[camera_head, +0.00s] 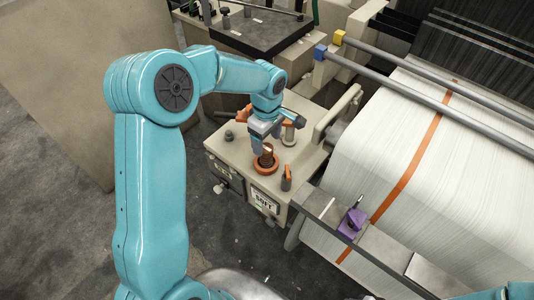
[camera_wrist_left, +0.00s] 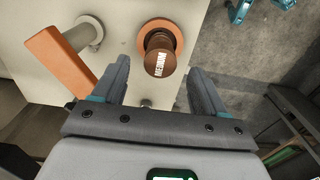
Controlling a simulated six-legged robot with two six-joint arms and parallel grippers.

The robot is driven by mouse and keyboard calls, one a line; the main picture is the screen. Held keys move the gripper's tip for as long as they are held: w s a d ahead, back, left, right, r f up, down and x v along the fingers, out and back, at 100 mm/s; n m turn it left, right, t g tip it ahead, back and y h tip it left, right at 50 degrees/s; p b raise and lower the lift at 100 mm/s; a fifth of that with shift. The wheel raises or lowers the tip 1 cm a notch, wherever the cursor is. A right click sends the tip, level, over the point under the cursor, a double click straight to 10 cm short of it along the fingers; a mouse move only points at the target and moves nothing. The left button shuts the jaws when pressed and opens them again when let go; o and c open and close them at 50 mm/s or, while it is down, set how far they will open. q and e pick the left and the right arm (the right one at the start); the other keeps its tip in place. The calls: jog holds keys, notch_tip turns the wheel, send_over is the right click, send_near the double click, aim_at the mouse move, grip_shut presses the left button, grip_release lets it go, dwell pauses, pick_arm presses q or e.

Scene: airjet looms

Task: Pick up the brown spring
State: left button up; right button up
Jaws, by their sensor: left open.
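The brown spring (camera_head: 267,155) stands upright in an orange ring (camera_head: 264,169) on a beige machine top. In the left wrist view the brown spring (camera_wrist_left: 162,58) carries a white label that seems to read MEDIUM, and the orange ring (camera_wrist_left: 176,35) surrounds its base. My left gripper (camera_head: 264,142) is just above and beside the spring. Its two fingers are spread and empty in the left wrist view (camera_wrist_left: 160,85), with the spring lying ahead between their lines. No contact shows. My right gripper is not in view.
An orange lever (camera_wrist_left: 57,60) stands beside the ring. A small orange knob (camera_head: 287,178) and a pale post (camera_head: 288,137) are close by on the machine top. The loom's white warp roll (camera_head: 400,150) is to the right; grey floor (camera_head: 60,220) lies left.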

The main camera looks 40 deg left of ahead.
aim_at(267, 148)
pick_arm(q)
jog(key=shift+s+f, duration=0.3)
jog(key=shift+f, duration=0.4)
jog(key=shift+d+f, duration=0.1)
jog(key=shift+f, duration=0.2)
jog(key=f, duration=0.1)
jog(key=f+p, duration=0.2)
jog(key=f, duration=0.1)
jog(key=shift+w+a+f, duration=0.1)
jog(key=shift+w+a, duration=0.15)
jog(key=shift+w, duration=0.05)
jog(key=shift+s+f, duration=0.15)
jog(key=shift+f, duration=0.2)
jog(key=shift+d, duration=0.15)
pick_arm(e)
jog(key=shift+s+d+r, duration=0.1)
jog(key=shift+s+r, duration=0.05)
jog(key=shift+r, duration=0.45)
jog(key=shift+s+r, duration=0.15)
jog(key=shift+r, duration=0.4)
pick_arm(q)
jog(key=shift+c, duration=0.3)
jog(key=c, duration=1.1)
jog(key=shift+c, duration=0.2)
jog(key=shift+w, duration=0.2)
